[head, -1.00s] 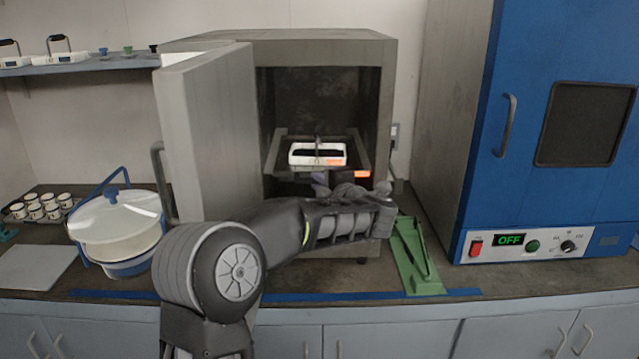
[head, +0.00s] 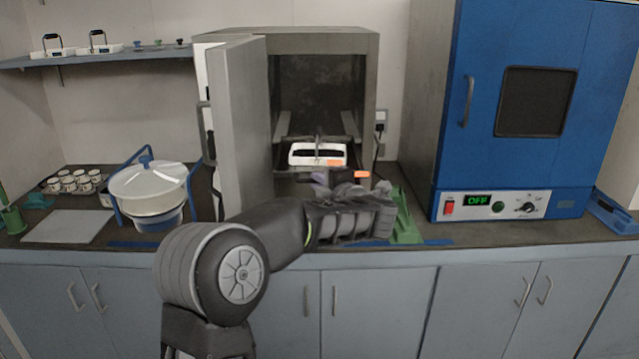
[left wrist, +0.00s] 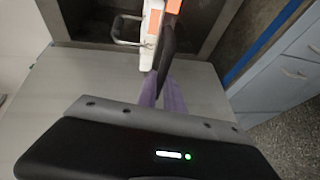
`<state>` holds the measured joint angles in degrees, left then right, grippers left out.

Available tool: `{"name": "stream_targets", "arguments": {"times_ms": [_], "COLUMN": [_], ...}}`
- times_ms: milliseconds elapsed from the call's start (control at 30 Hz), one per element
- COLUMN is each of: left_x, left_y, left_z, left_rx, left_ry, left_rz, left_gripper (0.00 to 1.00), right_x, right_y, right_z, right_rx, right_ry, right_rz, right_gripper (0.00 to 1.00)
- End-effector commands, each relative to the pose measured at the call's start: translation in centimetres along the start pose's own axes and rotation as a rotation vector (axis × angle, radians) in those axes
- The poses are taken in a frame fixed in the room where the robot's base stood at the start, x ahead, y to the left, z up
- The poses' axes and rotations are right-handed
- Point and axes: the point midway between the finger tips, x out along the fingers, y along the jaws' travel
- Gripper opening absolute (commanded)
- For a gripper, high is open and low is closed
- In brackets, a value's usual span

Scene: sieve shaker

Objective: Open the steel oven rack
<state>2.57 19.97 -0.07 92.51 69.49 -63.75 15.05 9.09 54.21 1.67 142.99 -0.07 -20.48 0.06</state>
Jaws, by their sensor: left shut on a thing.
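The steel oven (head: 290,42) stands at the back of the bench with its door (head: 240,125) swung wide open to the left. Its dark rack (head: 362,163) is pulled forward, with bare side rails (head: 284,125) showing behind it. A white tray (head: 300,149) with a dark inside and an upright handle rests on the rack. My left gripper (head: 330,178) is at the rack's front, shut on its dark handle. In the left wrist view the purple fingers (left wrist: 163,90) close on the dark handle (left wrist: 168,48). The forearm hides the rack's underside. My right gripper is not in view.
A blue oven (head: 440,180) reading OFF stands at the right. A green stand (head: 405,222) is just right of my gripper. A white-lidded pot (head: 148,185), a grey plate (head: 68,226) and several cups (head: 75,182) are left of the door.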

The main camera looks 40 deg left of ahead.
Motion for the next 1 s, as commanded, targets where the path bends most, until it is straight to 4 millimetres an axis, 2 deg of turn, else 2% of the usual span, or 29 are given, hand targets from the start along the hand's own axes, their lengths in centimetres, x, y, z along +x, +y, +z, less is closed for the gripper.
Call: {"name": "stream_targets", "arguments": {"times_ms": [433, 467, 700, 1000], "left_x": [0.0, 0.0, 0.0, -0.16], "left_y": [0.04, 0.03, 0.06, 0.07], "left_z": [0.0, 0.0, 0.0, 0.01], "left_rx": [0.0, 0.0, 0.0, -0.001], "left_ry": [0.0, 0.0, 0.0, 0.0], "left_rz": [0.001, 0.001, 0.001, 0.002], "left_gripper": [0.0, 0.13, 0.33, 0.33], "right_x": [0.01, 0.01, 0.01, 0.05], "right_y": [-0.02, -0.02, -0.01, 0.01], "right_z": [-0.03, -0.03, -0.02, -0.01], "right_rx": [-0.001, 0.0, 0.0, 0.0], "right_ry": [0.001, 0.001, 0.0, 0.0], "right_rz": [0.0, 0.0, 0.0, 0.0], "right_gripper": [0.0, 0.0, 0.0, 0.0]}}
